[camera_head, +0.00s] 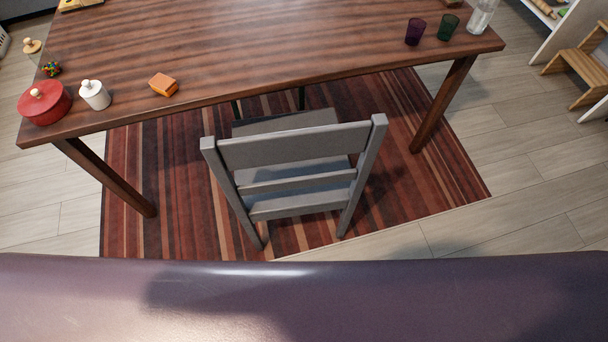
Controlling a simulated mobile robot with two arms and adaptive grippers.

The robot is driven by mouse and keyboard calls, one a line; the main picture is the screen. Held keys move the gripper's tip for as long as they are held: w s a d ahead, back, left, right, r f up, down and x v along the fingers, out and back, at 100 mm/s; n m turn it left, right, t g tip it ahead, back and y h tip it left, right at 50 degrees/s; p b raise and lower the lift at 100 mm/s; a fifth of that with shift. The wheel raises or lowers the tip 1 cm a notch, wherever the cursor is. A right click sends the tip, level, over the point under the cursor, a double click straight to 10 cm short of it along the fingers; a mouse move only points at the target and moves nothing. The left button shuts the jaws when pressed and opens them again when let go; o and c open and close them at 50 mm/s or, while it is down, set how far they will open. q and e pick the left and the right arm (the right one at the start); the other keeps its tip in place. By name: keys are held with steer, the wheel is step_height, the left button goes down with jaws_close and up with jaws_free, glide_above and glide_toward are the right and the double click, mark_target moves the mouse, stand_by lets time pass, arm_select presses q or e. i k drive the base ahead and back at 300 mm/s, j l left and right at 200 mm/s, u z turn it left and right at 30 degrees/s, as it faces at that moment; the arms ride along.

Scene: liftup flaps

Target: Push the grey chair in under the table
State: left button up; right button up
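The grey chair (296,148) stands upright on the striped rug in front of the wooden table (270,45). Its slatted backrest faces me. The front part of its seat (285,122) reaches toward the table's near edge, and the far part seems to be under the tabletop. The backrest is outside the table's edge, between the two near table legs. Neither of my grippers shows in this view.
Near table legs stand at left (110,180) and right (440,105). A red pot (45,108), white jar (95,95), orange block (163,85) and purple cup (415,32) are on the table. A purple surface (300,300) crosses the bottom. A wooden step stool (585,65) stands right.

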mark_target(293, 165)
steer(key=l+u, duration=0.15)
steer(key=l, duration=0.35)
steer(key=k+l+u, duration=0.2)
steer(key=l, duration=0.3)
steer(key=l+u, duration=0.15)
steer(key=l, duration=0.4)
steer(key=i+l, duration=0.1)
steer(key=l, duration=0.2)
steer(key=j, duration=0.15)
steer(key=k+u, duration=0.05)
